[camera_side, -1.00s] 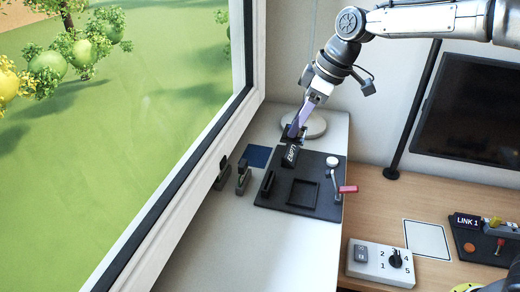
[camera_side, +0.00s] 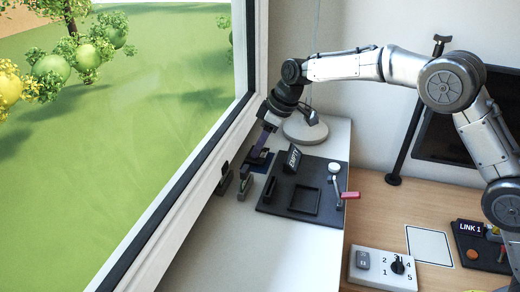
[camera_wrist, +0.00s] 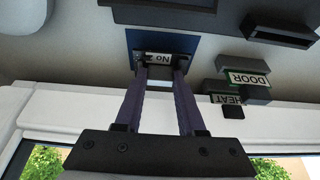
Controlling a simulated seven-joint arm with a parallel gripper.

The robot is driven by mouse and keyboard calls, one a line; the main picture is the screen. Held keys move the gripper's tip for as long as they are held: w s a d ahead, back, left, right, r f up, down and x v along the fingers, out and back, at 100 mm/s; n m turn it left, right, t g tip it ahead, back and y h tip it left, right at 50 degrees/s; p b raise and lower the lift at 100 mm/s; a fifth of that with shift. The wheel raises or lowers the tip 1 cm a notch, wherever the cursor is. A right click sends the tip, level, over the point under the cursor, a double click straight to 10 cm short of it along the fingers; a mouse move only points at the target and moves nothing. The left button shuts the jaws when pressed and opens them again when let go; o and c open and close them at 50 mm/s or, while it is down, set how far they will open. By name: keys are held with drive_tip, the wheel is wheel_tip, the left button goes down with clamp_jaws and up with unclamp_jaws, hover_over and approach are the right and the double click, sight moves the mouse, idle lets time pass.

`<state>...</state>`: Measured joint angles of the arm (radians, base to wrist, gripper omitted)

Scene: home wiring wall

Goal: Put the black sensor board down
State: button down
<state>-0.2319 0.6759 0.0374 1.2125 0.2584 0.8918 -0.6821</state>
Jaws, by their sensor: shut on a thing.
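My gripper (camera_side: 257,157) points down at the blue pad (camera_side: 266,169) on the white sill. In the wrist view its two purple fingers (camera_wrist: 160,72) are shut on the black sensor board (camera_wrist: 166,66). A white label on the board, partly covered by the fingers, shows upside-down letters like "No". The board is over or on the blue pad, which also shows in the wrist view (camera_wrist: 205,45). I cannot tell whether it touches the pad. In the side view the board is mostly hidden by the gripper.
Holders labelled DOOR (camera_wrist: 248,78) and HEAT (camera_wrist: 228,100) stand close beside the pad. A round lamp foot (camera_side: 305,130) stands behind. The front sill is clear.

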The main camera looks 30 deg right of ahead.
drive_tip(key=shift+f, duration=0.8)
drive_tip(key=shift+f, duration=0.2)
drive_tip(key=c, duration=0.5)
unclamp_jaws()
drive_tip(key=shift+r, duration=0.15)
drive_tip(key=v, duration=1.2)
drive_tip(key=shift+r, duration=0.1)
